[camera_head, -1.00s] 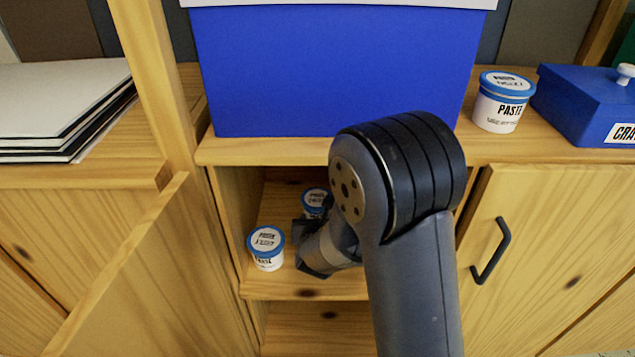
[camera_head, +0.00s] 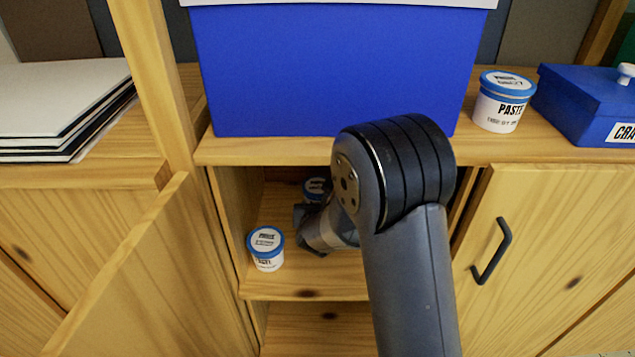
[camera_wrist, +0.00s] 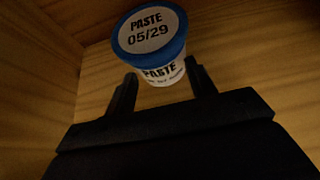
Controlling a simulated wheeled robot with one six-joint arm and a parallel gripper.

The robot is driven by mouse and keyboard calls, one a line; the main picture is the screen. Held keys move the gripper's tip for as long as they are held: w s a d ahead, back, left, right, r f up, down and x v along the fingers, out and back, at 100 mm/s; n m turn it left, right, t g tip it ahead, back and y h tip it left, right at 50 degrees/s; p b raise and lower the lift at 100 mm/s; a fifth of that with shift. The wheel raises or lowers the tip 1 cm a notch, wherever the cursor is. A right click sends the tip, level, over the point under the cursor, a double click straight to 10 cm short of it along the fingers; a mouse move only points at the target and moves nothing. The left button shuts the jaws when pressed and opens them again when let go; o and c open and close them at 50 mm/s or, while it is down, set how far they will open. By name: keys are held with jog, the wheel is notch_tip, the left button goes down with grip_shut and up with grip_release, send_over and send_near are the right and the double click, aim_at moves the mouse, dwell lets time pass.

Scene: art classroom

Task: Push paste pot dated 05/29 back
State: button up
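The paste pot dated 05/29 (camera_wrist: 152,38) is white with a blue-rimmed lid, its date readable in the wrist view. It stands upright deep in the open cupboard compartment, and in the head view the same pot (camera_head: 315,186) shows partly behind my gripper (camera_head: 308,218). In the wrist view my gripper (camera_wrist: 161,80) has its two fingers apart, with the pot's lower front at and just beyond the tips. I cannot tell whether they touch it. A second paste pot (camera_head: 266,250) stands near the shelf's front left; its date is too small to read.
The compartment's left wall (camera_wrist: 40,70) and back wall are close to the dated pot. A large blue box (camera_head: 330,70), another paste pot (camera_head: 500,105) and a blue lidded box (camera_head: 590,105) stand on top. An open door (camera_head: 140,280) is at left.

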jog(key=shift+w, duration=2)
jog(key=shift+s, duration=0.15)
jog(key=shift+s+b, duration=0.85)
jog(key=shift+s, duration=0.5)
jog(key=shift+s+r+p, duration=0.35)
jog(key=shift+r+p, duration=0.15)
jog(key=shift+r, duration=0.25)
jog(key=shift+s+r+p, duration=0.3)
jog(key=shift+r+p, duration=0.2)
jog(key=shift+r, duration=0.3)
jog(key=shift+s+r+p, duration=0.35)
jog(key=shift+r+p, duration=0.15)
jog(key=shift+r, duration=0.25)
jog(key=shift+s+a+b, duration=0.2)
jog(key=shift+s+b, duration=0.65)
jog(key=shift+s, duration=5.3)
jog(key=shift+w, duration=0.1)
jog(key=w+p, duration=0.1)
jog(key=w, duration=1)
jog(key=shift+d, duration=0.15)
